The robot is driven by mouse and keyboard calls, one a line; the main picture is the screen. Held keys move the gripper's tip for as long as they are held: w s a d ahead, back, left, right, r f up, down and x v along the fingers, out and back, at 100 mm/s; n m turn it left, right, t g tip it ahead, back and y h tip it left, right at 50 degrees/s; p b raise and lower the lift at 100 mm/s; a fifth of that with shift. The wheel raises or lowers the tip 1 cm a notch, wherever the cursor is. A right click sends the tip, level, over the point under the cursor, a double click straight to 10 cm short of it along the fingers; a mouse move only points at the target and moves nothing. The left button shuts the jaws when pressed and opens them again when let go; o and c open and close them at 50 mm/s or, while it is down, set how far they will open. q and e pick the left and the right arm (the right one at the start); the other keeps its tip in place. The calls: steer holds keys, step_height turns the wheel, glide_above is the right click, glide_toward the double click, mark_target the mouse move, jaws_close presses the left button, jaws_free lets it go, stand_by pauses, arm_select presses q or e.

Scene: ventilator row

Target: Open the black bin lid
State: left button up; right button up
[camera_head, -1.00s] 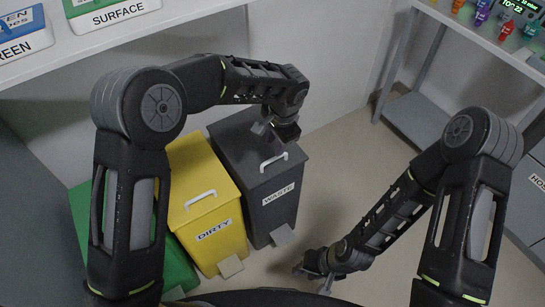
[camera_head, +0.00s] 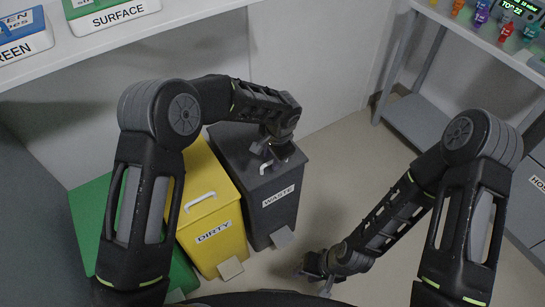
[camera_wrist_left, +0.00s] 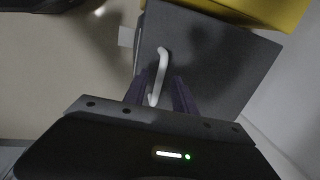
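The black bin (camera_head: 272,212) is dark grey and labelled WASTE. Its flat lid (camera_head: 238,146) is closed, and a white handle stands near the lid's front edge. In the left wrist view the handle (camera_wrist_left: 163,65) runs toward the gap between my left fingers. My left gripper (camera_head: 268,155) is over the lid at the handle, with its fingers apart; it shows in the left wrist view too (camera_wrist_left: 160,92). I cannot tell whether the fingers touch the handle. My right gripper (camera_head: 314,279) is low over the floor at the bottom, fingers apart and empty.
A yellow bin (camera_head: 215,225) labelled DIRTY stands close on the left of the black bin, with a green bin (camera_head: 88,215) beyond it. A shelf (camera_head: 150,35) runs above at the back left. A table (camera_head: 490,40) stands at the right. Floor is clear right of the black bin.

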arm_select(q)
jaws_close()
stand_by(1.4)
